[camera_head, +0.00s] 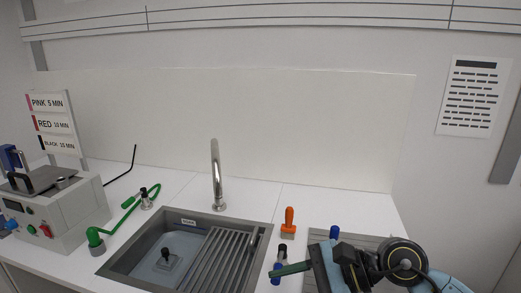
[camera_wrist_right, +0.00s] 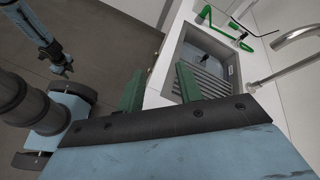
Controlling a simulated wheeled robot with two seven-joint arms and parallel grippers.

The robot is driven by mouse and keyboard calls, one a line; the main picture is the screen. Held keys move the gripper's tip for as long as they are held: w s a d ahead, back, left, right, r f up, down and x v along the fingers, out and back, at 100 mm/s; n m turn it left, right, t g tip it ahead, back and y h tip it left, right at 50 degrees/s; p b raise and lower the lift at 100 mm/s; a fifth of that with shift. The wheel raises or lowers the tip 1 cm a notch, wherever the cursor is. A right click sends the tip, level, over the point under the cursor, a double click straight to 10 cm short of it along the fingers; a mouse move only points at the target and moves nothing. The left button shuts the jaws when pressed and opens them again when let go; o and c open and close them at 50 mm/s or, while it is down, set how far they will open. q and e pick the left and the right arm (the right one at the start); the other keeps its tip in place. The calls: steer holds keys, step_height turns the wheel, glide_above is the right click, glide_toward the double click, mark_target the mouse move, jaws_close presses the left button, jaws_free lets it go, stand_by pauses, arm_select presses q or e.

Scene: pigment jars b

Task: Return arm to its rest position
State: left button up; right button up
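My right arm comes in at the lower right of the head view. One green finger of its right gripper (camera_head: 291,269) shows there, over the counter just right of the sink. In the right wrist view the two green fingers of the right gripper (camera_wrist_right: 160,78) stand wide apart with nothing between them. Beyond them lie the sink and the counter edge. What looks like my left arm hangs at the upper left of the wrist view, with its left gripper (camera_wrist_right: 62,68) low over the floor. Its fingers are too small to read. The left arm is not in the head view.
The sink (camera_head: 120,268) has a ribbed rack (camera_head: 222,262) and a tall tap (camera_head: 216,175). An orange-handled tool (camera_head: 289,222), a dark-capped jar (camera_head: 283,252) and blue-capped items (camera_head: 334,232) stand near my right gripper. A grey machine (camera_head: 62,215) is at left.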

step_height(320, 180, up, 6)
steer(key=a+m+t+y, duration=0.2)
steer(key=m+t+y, duration=0.1)
steer(key=m+y, duration=0.25)
steer(key=w+d+r+m+t+h, duration=0.2)
steer(key=d+r+m+t, duration=0.3)
steer(key=m+t, duration=0.95)
steer(key=s+d+f+m+g+h, duration=0.1)
steer(key=d+f+m+g+h, duration=0.1)
steer(key=d+f+m+h, duration=0.9)
steer(key=d+f+m+g+h, duration=0.1)
steer(key=d+f+m+h, duration=0.45)
steer(key=m, duration=1.25)
steer(key=s+a+f+m+g, duration=0.1)
steer(key=s+f+m+g, duration=0.5)
steer(key=s, duration=0.4)
steer(key=s+a+f+m+g, duration=0.1)
steer(key=s+f+m+g, duration=0.2)
steer(key=s+f+g, duration=0.65)
step_height(320, 180, down, 23)
steer(key=s+t, duration=0.2)
steer(key=s+d+f+g, duration=0.1)
steer(key=s+d+f, duration=0.1)
steer(key=s+f, duration=1.3)
steer(key=shift+s+d+f+n+b, duration=0.3)
steer(key=shift+s+f+b, duration=0.15)
steer(key=shift+s, duration=0.15)
